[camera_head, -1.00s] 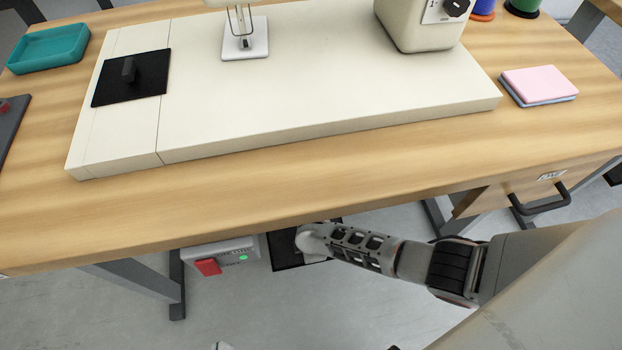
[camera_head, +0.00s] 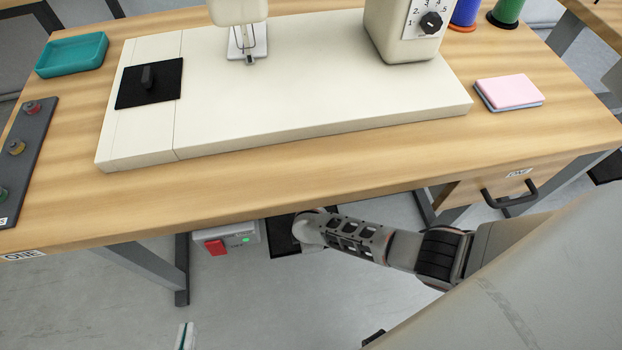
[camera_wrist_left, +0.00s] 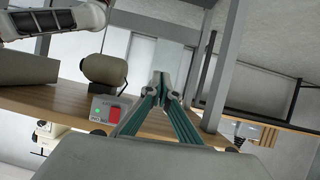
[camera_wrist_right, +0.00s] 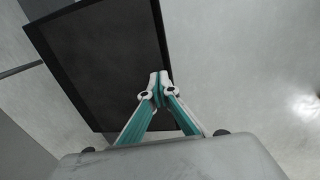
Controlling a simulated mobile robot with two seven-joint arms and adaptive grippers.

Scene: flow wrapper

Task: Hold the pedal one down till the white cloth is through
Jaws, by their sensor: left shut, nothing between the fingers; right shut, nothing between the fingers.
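A flat dark pad (camera_head: 282,236) lies on the floor under the table edge, partly hidden by my right arm; I take it for the pedal or its mat. In the right wrist view its dark surface (camera_wrist_right: 95,60) fills the upper left. My right gripper (camera_wrist_right: 158,78) is shut and empty, its tips overlapping the pad's edge in that view; contact or pressing cannot be told. My left gripper (camera_head: 185,335) is shut and empty, low over the floor; it also shows in the left wrist view (camera_wrist_left: 161,82). I cannot make out a white cloth near the presser foot (camera_head: 248,50).
The cream machine bed (camera_head: 300,95) fills the tabletop's middle. A switch box (camera_head: 228,239) with a red switch and green light hangs under the table. Folded pink and blue cloths (camera_head: 510,92) lie right; a teal tray (camera_head: 72,54) is back left. A table leg (camera_head: 182,270) stands nearby.

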